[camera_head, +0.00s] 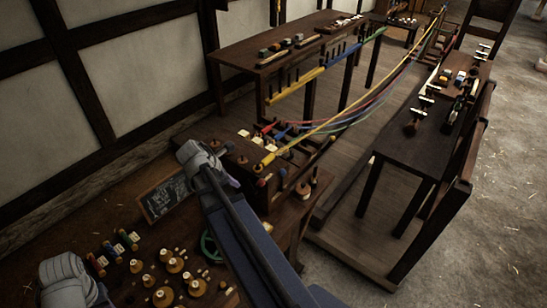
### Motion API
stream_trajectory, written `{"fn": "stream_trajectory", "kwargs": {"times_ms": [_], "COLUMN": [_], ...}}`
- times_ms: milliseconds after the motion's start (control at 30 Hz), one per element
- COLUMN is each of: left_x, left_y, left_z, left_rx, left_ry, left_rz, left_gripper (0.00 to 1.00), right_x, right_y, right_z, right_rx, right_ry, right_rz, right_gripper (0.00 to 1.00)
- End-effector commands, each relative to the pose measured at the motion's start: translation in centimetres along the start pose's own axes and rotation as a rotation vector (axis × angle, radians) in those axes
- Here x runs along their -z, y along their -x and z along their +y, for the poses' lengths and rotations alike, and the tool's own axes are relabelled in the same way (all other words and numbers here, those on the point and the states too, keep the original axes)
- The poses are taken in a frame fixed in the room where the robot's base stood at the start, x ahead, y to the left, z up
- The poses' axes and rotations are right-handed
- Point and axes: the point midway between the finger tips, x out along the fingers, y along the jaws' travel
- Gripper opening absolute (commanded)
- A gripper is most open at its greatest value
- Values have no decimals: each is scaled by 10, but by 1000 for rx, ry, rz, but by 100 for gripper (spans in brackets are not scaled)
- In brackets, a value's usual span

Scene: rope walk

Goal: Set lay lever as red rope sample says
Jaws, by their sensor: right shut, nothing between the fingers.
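I cannot single out the lay lever; small knobs and pegs crowd the dark wooden machine box (240,163) in the middle. My right arm reaches in from the bottom over the near table. My right gripper (188,152) is shut and empty near the box's left end, and its fingers are hard to make out. Only a grey part of my left arm shows at lower left.
Coloured ropes (345,108) stretch from the box into the distance. A dark bench (405,150) stands at the right, with clear floor beyond.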

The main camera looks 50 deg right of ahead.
Motion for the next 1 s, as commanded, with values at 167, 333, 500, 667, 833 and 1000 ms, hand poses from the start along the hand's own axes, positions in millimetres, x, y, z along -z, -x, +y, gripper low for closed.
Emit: {"fn": "stream_trajectory", "kwargs": {"times_ms": [167, 333, 500, 667, 833, 1000], "left_x": [-2, -2, -1, 0, 1, 3], "left_y": [27, 28, 21, 2, -23, -46], "left_z": [-2, -3, -2, 0, 2, 4], "left_rx": [0, -1, 0, 0, 1, 2], "left_ry": [2, 2, 1, -2, -8, -13], "left_rz": [0, 0, 0, 0, 0, 0], "left_gripper": [50, 50, 50, 50, 50, 50], "right_x": [-64, -77, -76, -75, -77, -79], "right_y": [2, -2, -9, -32, -61, -89], "right_z": [2, 1, 1, 0, -1, -2], "right_rx": [32, 42, 41, 41, 42, 41], "right_ry": [134, 177, 177, 175, 174, 174], "right_rz": [-61, -76, -76, -75, -74, -74], "right_gripper": [0, 0, 0, 0, 0, 0]}}
